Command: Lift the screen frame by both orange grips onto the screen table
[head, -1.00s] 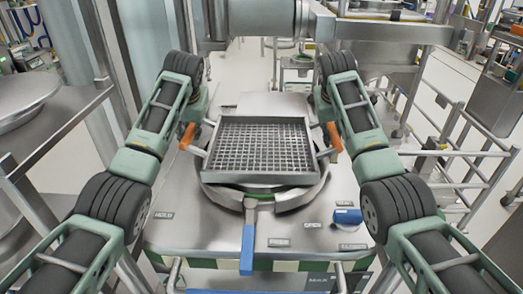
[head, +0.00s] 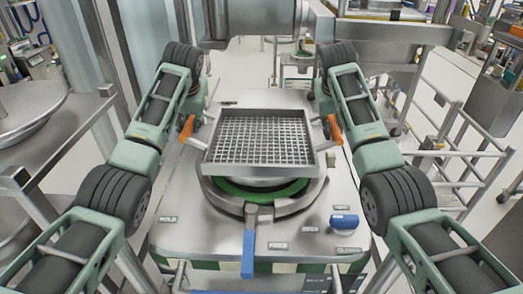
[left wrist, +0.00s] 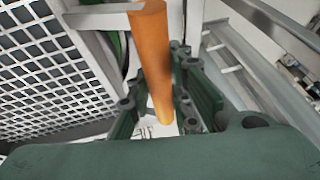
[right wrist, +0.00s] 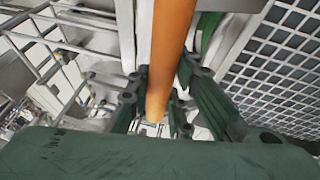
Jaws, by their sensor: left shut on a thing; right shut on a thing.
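The screen frame (head: 258,171) is a square steel tray with a mesh floor, held above a round steel ring with a green band (head: 228,187). Its left orange grip (head: 187,128) and right orange grip (head: 336,130) stick out on bars at the sides. My left gripper (left wrist: 158,95) is shut around the left grip, which shows in the left wrist view (left wrist: 152,50). My right gripper (right wrist: 160,95) is shut around the right grip, which shows in the right wrist view (right wrist: 172,45). The frame looks roughly level. I cannot tell which surface is the screen table.
The ring sits on a steel top (head: 180,205) with labels, a blue-handled lever (head: 248,252) in front and a blue knob (head: 344,220) at right. A large steel cylinder (head: 262,18) hangs behind the frame. Steel shelving (head: 60,130) stands left and railings (head: 465,155) right.

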